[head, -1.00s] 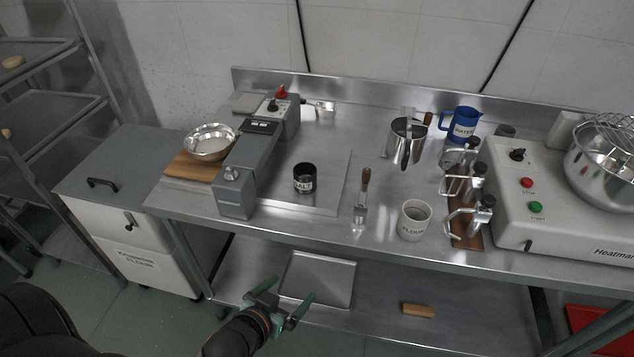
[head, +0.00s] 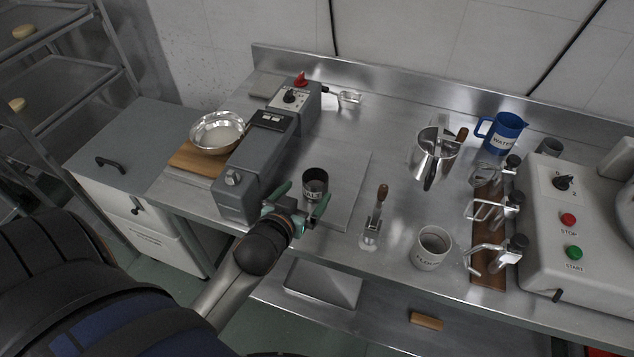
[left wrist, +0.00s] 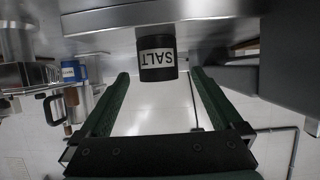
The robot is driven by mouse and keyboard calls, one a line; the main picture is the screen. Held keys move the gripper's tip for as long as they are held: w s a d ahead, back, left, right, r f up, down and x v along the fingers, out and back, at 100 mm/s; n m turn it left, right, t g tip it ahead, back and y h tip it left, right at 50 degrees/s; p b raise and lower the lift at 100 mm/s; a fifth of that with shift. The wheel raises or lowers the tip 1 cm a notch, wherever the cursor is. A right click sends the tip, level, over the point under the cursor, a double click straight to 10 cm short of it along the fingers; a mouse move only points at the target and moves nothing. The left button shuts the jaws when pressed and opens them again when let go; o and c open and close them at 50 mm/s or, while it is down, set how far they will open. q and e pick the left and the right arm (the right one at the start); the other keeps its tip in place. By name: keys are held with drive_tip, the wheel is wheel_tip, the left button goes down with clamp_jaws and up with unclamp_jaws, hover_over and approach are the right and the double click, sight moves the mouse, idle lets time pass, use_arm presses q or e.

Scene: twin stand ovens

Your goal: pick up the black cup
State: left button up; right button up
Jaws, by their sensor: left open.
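The black cup (head: 315,180) stands upright on a flat metal plate on the steel table, just right of the grey machine. It carries a white label, which reads SALT in the left wrist view (left wrist: 157,58), where the picture is upside down. My left gripper (head: 296,203) is open, right in front of the cup at the table's front edge. In the left wrist view the cup shows between and beyond its green fingers, with no clear contact. The cup's lower front is partly hidden by the gripper in the head view. My right gripper is not in view.
The grey machine (head: 252,165) stands close left of the cup. A metal bowl (head: 217,132) sits on a wooden board at left.

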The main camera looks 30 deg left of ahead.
sight(320, 169)
use_arm(q)
drive_tip(key=x, duration=0.9)
drive_tip(key=shift+w+d+f, duration=0.1)
drive_tip(key=shift+d+f, duration=0.05)
drive_tip(key=shift+f, duration=0.05)
drive_tip(key=c, duration=1.4)
drive_tip(key=shift+r, duration=0.15)
drive_tip(key=shift+r, duration=0.3)
wheel_tip(320, 169, up, 3)
drive_tip(key=shift+f, duration=0.2)
drive_tip(key=r+v, duration=0.1)
drive_tip(key=v, duration=0.4)
drive_tip(key=a+r+v, duration=0.1)
drive_tip(key=v, duration=0.5)
drive_tip(key=w+r+p+v, duration=0.1)
drive_tip(key=v, duration=0.4)
drive_tip(key=shift+s+a+r, duration=0.1)
drive_tip(key=shift+s+r, duration=0.1)
drive_tip(key=shift+r, duration=0.15)
